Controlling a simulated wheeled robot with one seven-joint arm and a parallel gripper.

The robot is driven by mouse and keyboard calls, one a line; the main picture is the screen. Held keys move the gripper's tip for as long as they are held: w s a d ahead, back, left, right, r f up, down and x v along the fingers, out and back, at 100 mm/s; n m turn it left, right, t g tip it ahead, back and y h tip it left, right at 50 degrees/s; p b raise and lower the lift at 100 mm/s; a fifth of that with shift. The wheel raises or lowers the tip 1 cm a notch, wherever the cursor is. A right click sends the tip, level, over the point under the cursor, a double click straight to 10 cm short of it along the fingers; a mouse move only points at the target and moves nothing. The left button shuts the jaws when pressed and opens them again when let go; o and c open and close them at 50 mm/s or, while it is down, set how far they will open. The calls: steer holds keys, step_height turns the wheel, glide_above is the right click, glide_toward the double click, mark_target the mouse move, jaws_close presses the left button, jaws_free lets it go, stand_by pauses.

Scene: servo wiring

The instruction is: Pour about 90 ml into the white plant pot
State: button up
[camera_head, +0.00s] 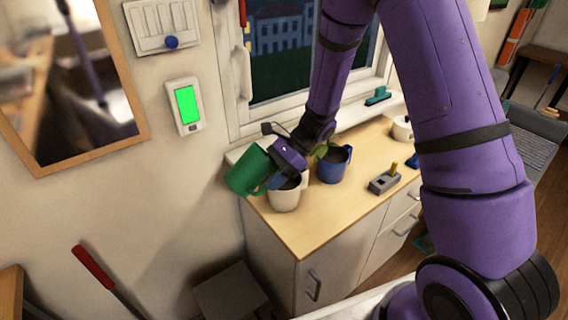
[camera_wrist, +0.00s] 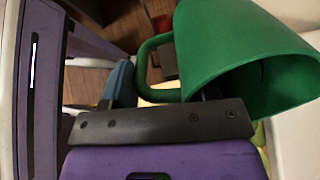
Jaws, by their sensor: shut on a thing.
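The white plant pot (camera_head: 284,197) stands upright near the left end of the wooden counter. A green jug (camera_head: 246,172) is tilted beside and above it at the counter's left end. My gripper (camera_head: 273,181) is shut on the jug's handle, just above the white pot's rim. In the wrist view the green jug (camera_wrist: 235,50) shows its wide open mouth and its looped handle (camera_wrist: 147,62) at my gripper (camera_wrist: 160,95). I cannot see any liquid or the level inside the pot.
A blue pot (camera_head: 333,166) with a plant stands close to the right of the white pot. A small grey block with a yellow knob (camera_head: 384,182) sits farther right on the counter (camera_head: 310,226). A wall panel with a green screen (camera_head: 187,105) hangs at the left, by the window.

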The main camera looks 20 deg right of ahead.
steer(key=shift+w+d+r+g+y, duration=0.1)
steer(key=shift+d+r+g+y, duration=0.2)
steer(key=shift+y, duration=0.45)
steer(key=shift+r+g+y, duration=0.1)
steer(key=shift+r+y, duration=0.3)
steer(key=shift+y, duration=0.35)
stand_by(1.3)
steer(key=shift+s+a+f+t+h, duration=0.1)
steer(key=shift+a+f+t+h, duration=0.25)
steer(key=shift+h, duration=0.6)
steer(key=shift+s+a+f+t+h, duration=0.1)
steer(key=shift+f+h, duration=0.45)
steer(key=shift+h, duration=0.45)
steer(key=shift+a+f+t+h, duration=0.2)
steer(key=shift+f+h, duration=0.25)
steer(key=shift+h, duration=0.5)
steer(key=s+a+f+t+h, duration=0.1)
steer(key=a+f+h, duration=0.2)
steer(key=a+h, duration=0.2)
steer(key=shift+a+f+h, duration=0.15)
steer(key=shift+f+h, duration=0.1)
steer(key=shift+h, duration=0.85)
